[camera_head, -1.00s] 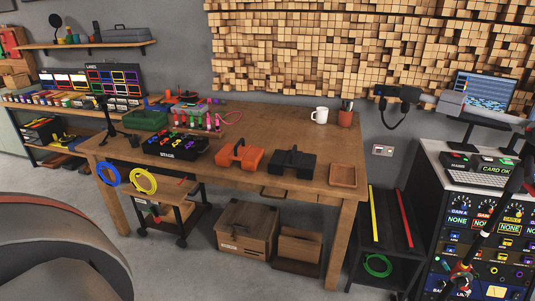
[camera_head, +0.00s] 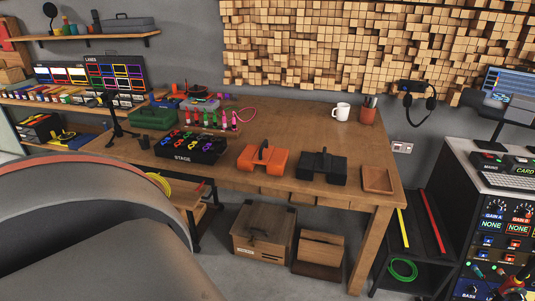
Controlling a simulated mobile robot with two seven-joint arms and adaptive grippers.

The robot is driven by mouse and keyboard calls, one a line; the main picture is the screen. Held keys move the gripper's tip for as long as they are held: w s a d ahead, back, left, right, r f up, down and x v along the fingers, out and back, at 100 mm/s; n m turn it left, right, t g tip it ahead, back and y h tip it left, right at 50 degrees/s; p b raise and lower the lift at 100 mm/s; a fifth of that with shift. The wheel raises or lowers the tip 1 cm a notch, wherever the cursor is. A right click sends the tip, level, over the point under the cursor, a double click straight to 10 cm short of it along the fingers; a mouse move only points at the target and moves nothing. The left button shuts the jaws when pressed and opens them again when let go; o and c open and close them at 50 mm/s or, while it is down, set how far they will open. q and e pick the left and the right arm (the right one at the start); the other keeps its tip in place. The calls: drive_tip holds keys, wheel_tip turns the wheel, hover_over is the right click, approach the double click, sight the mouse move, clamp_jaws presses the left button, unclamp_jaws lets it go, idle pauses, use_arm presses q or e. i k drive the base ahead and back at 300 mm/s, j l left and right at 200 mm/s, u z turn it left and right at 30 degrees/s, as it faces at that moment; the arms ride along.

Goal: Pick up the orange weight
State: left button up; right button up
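The orange weight (camera_head: 255,165) is a squat orange block with a raised handle and a dark part at its middle. It stands upright on the wooden workbench (camera_head: 300,120), near the front edge. A similar black weight (camera_head: 323,169) stands just to its right, with a small gap between them. Neither of my grippers shows in the head view, and nothing is seen touching the orange weight.
Left of the weight sits a black STAGE box (camera_head: 190,150) with coloured parts. A wooden tray (camera_head: 377,180) lies at the right front; a white mug (camera_head: 342,111) stands behind. A large grey rounded shape (camera_head: 90,225) fills the lower left foreground.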

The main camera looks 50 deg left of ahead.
sight(275, 159)
drive_tip(key=j+z, duration=0.1)
drive_tip(key=j, duration=0.35)
drive_tip(key=k+j+z, duration=0.15)
drive_tip(key=j, duration=0.35)
drive_tip(key=k+j, duration=0.1)
drive_tip(key=j, duration=0.35)
drive_tip(key=k+j, duration=0.1)
drive_tip(key=j, duration=0.4)
drive_tip(key=j+z, duration=0.1)
drive_tip(key=j, duration=0.35)
drive_tip(key=k+j, duration=0.2)
drive_tip(key=j, duration=0.3)
